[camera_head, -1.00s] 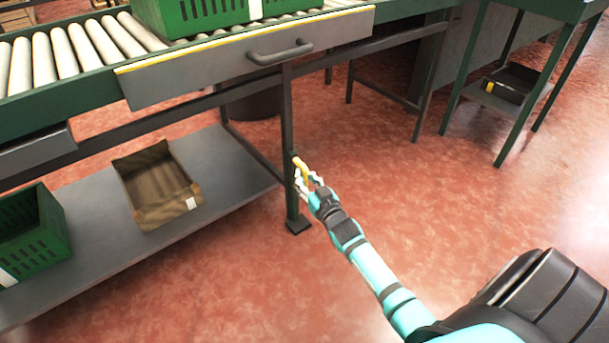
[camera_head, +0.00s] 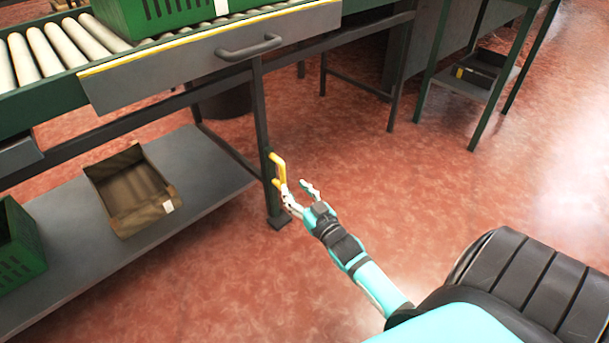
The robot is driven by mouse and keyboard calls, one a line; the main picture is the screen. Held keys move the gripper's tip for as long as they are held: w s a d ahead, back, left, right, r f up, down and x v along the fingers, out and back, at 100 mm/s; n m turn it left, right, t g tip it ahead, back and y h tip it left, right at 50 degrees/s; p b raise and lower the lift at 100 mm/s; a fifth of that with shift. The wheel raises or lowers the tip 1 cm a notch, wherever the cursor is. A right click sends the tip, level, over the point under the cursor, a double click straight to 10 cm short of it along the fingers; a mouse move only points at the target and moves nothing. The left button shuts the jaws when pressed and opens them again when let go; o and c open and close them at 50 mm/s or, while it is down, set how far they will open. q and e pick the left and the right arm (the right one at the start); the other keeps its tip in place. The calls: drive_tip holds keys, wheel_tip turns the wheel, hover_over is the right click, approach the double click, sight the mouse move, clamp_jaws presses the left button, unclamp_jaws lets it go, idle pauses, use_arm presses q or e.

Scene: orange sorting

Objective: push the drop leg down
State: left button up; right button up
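The drop leg (camera_head: 261,120) is a dark upright post below the grey flap at the conveyor's end. A yellow handle (camera_head: 278,165) sticks out from its lower part. Its dark foot plate (camera_head: 279,221) appears to rest on the floor. My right gripper (camera_head: 298,188) is open, just right of and below the handle. One fingertip is at or very close to the handle's lower end; I cannot tell if they touch. The other finger is spread away to the right. Nothing is between the fingers. My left gripper is not in view.
The grey flap has a dark bar handle (camera_head: 248,49) and a yellow edge. A green crate (camera_head: 160,14) stands on the rollers. A low shelf (camera_head: 95,242) at left holds a cardboard box (camera_head: 130,192) and a green crate (camera_head: 18,245). Red floor right of the leg is clear.

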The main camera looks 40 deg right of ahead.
drive_tip(key=shift+s+a, duration=0.15)
drive_tip(key=shift+s, duration=1)
drive_tip(key=shift+s+a, duration=0.1)
drive_tip(key=shift+s, duration=1)
